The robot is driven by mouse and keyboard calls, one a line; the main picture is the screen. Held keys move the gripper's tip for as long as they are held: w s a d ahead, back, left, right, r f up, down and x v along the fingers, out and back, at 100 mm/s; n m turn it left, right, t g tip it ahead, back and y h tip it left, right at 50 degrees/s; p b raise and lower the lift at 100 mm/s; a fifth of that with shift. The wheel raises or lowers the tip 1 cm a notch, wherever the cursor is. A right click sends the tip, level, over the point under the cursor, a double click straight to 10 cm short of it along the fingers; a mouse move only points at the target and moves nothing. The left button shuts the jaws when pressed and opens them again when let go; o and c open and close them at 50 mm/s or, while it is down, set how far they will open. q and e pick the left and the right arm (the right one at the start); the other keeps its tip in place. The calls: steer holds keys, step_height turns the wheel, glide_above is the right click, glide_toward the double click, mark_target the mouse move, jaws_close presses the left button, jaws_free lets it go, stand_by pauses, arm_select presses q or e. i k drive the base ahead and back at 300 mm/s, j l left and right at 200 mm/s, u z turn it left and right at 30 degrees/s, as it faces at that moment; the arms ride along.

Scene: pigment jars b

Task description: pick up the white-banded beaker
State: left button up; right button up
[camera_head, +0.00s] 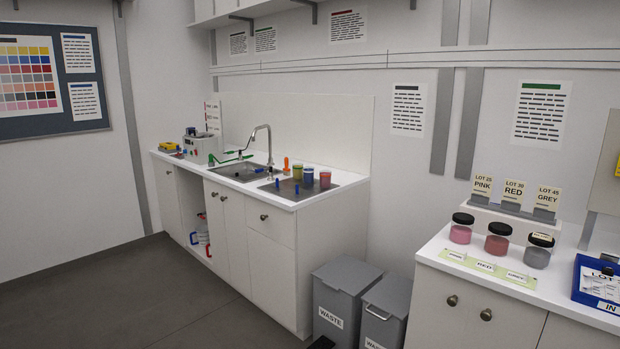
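Three small beakers stand close together on the grey draining area right of the sink: a yellow-green one (297,172), a blue one (308,177) and a red one (325,180). They are small and far off, and I cannot make out a white band on any of them. Neither of my grippers can be made out in the head view.
The sink (241,172) with a tall tap (262,140) is left of the beakers. Two grey waste bins (342,290) stand between the counters. The right counter holds pink (462,229), red (497,240) and grey (538,252) jars and a blue tray (580,293). Open floor lies left.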

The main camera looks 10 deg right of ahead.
mark_target(308, 172)
steer(key=i+j+z, duration=0.1)
steer(key=z, duration=0.35)
steer(key=i+j+z, duration=0.1)
steer(key=z, duration=0.35)
steer(key=i+j+z, duration=0.15)
steer(key=j, duration=0.2)
steer(key=i+j+z, duration=0.1)
steer(key=i+j, duration=0.15)
steer(key=i+j+z, duration=0.15)
steer(key=j, duration=0.35)
steer(key=i+j+z, duration=0.1)
steer(key=j, duration=0.3)
steer(key=i+j+z, duration=0.15)
steer(key=j, duration=0.25)
steer(key=i+j+z, duration=0.15)
steer(key=j, duration=0.25)
